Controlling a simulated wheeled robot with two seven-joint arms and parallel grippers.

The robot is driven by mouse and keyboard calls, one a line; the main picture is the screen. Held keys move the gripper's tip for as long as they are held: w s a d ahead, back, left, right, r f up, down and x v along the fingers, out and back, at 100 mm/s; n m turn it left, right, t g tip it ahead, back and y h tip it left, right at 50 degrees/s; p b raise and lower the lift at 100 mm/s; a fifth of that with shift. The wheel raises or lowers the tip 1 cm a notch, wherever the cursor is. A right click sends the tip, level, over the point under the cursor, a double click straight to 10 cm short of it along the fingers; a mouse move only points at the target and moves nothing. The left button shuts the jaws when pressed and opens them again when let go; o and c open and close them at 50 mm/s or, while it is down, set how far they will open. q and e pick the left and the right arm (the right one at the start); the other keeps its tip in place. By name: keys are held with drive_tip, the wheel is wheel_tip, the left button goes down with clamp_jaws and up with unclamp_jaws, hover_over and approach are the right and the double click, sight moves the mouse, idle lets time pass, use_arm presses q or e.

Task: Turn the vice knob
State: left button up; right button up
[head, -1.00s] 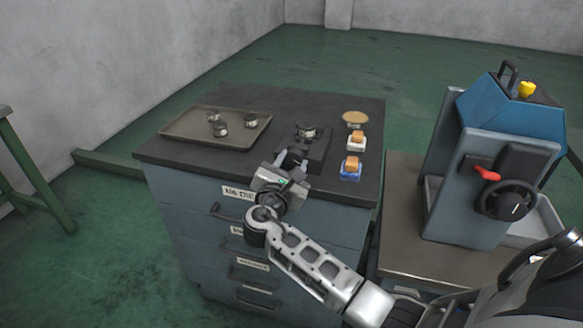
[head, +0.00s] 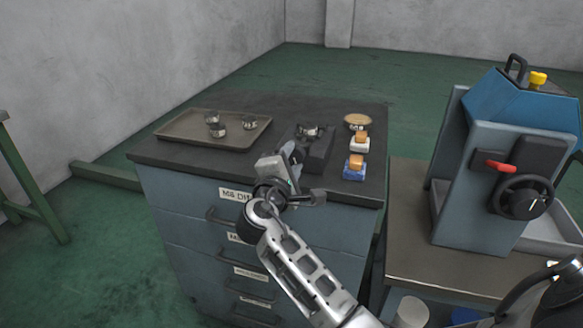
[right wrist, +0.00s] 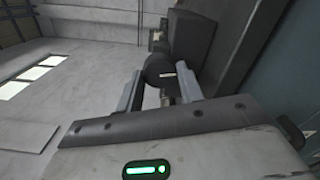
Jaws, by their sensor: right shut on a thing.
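The vice (head: 320,152) is a dark block on the cabinet top, with a small metal part (head: 310,131) on its upper side. My right gripper (head: 292,150) reaches to the vice's near side and hides the knob in the head view. In the right wrist view the dark round vice knob (right wrist: 160,70) shows between the two grey fingers (right wrist: 162,88), with a white mark on it. The right gripper is shut on the knob. My left gripper is not in view.
A brown tray (head: 175,127) with several small metal parts lies at the left of the cabinet top. A round dish (head: 357,119) and two orange-topped blocks stand right of the vice. A blue machine (head: 480,190) with a handwheel stands on a bench at right.

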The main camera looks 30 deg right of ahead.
drive_tip(key=shift+f+m+b, duration=0.15)
drive_tip(key=shift+m+b, duration=0.15)
drive_tip(key=shift+m, duration=0.3)
drive_tip(key=o, duration=1)
drive_tip(key=shift+a, duration=0.1)
drive_tip(key=v, duration=0.7)
drive_tip(key=shift+s+a+b, duration=0.15)
drive_tip(key=shift+s+b, duration=0.1)
drive_tip(key=shift+b, duration=0.2)
